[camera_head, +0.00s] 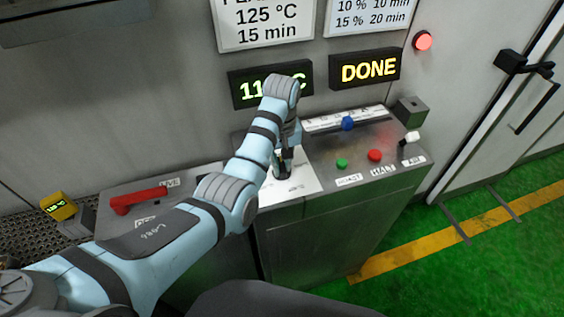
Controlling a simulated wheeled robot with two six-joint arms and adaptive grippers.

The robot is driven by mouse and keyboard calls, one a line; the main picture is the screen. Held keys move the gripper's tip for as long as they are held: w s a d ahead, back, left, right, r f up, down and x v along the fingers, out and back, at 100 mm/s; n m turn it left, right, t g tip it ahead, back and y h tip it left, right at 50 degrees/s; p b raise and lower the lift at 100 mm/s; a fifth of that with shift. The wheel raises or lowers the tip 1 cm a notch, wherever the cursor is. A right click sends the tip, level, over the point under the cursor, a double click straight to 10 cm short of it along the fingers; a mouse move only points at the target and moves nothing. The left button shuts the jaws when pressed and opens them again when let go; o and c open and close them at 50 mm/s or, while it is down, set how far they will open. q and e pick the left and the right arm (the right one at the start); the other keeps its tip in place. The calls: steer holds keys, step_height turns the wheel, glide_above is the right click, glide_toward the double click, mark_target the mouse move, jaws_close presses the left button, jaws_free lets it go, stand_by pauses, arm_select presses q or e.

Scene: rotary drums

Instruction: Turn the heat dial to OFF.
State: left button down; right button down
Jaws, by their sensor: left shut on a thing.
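My left arm reaches across the picture to the control console (380,185). My left gripper (283,170) points down at the white dial plate (305,184) on the console's left part. It is shut on the heat dial, which the fingers and wrist almost wholly hide. I cannot read the dial's pointer or its marks. A green display (242,92) behind my wrist starts with "11"; the rest is partly covered. A yellow display (365,70) reads "DONE". My right gripper is not in view.
Beside the plate are a blue knob (347,123), a green button (342,163), a red button (375,155) and a white-tipped lever (411,137). A red handle (138,200) lies at left, near a yellow gauge (59,206). A red lamp (423,41) glows on the wall.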

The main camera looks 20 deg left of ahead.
arm_select(q)
steer(key=shift+w+r+n, duration=0.15)
steer(key=shift+r+n, duration=0.05)
steer(key=shift+n, duration=0.5)
steer(key=c, duration=1.6)
jaws_free()
steer(key=shift+o, duration=0.2)
steer(key=shift+f, duration=0.15)
